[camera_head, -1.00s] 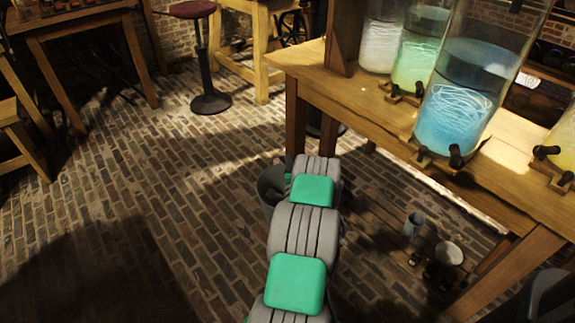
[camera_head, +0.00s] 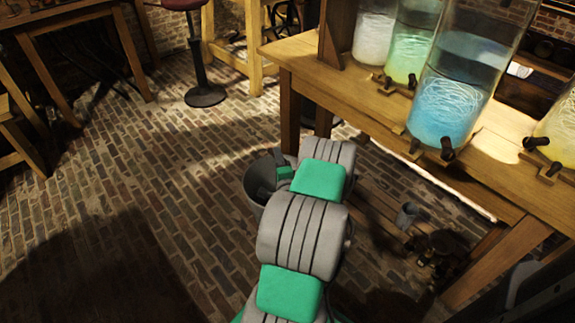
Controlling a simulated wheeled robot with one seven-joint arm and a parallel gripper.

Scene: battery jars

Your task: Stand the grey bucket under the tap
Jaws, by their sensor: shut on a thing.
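The grey bucket (camera_head: 254,190) is left of my arm, in front of the wooden bench, with its open mouth in view. My gripper (camera_head: 282,166) is at the bucket's right rim and is shut on it. My arm hides the bucket's right side, and I cannot tell whether its base touches the floor.
The wooden bench (camera_head: 345,78) carries several glass jars. Its legs (camera_head: 290,112) and a low slatted shelf bound the space below. A small grey cup (camera_head: 407,215) and dark items stand there. A stool (camera_head: 206,95) is at the back. The brick floor (camera_head: 150,180) at left is clear.

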